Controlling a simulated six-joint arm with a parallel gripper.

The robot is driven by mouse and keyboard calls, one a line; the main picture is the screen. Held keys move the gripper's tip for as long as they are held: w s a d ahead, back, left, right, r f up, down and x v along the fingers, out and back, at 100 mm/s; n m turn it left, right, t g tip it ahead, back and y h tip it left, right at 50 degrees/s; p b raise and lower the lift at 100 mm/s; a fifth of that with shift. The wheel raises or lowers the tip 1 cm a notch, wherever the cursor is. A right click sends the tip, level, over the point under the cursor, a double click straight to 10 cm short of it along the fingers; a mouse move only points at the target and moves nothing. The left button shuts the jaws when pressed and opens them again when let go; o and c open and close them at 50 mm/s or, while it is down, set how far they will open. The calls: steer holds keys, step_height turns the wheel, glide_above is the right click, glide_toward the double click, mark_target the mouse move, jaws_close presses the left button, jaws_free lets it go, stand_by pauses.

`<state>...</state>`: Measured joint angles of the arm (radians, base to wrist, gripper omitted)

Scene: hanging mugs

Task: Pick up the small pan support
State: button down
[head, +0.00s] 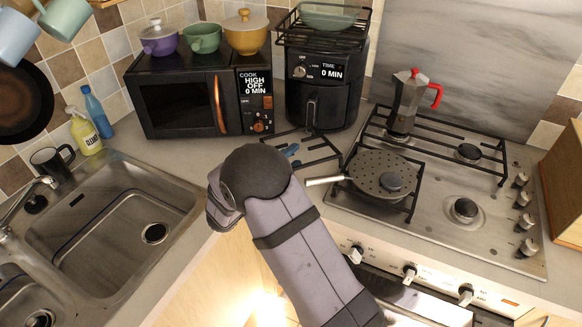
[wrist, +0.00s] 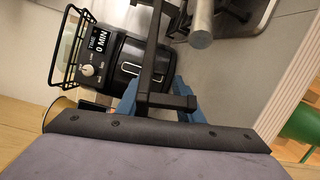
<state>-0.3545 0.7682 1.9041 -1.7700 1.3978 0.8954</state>
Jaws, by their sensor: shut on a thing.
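The small pan support (head: 318,152) is a black metal grate. In the head view it shows between the air fryer and the hob, partly hidden by my arm. I cannot tell whether it rests on the counter or is held just above it. In the wrist view its black bars (wrist: 151,62) run down between my blue fingertips. My gripper (wrist: 156,103) is shut on one of these bars. In the head view only a bit of blue finger (head: 291,150) shows; the rest of the gripper is hidden behind my wrist.
A lidded pan (head: 372,172) sits on the hob (head: 440,235), its handle (head: 325,181) pointing at the pan support. An air fryer (head: 320,105) stands close behind, a microwave (head: 180,105) behind left. A moka pot (head: 405,105) is on the hob. The sink (head: 120,215) is left.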

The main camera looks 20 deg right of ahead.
steer(key=shift+r+b, duration=0.65)
steer(key=shift+r, duration=2.55)
steer(key=shift+f+p, duration=1)
steer(key=shift+f, duration=3.8)
steer(key=shift+f, duration=0.2)
steer(key=c, duration=1.2)
jaws_free()
steer(key=shift+r, duration=0.1)
steer(key=shift+p, duration=0.35)
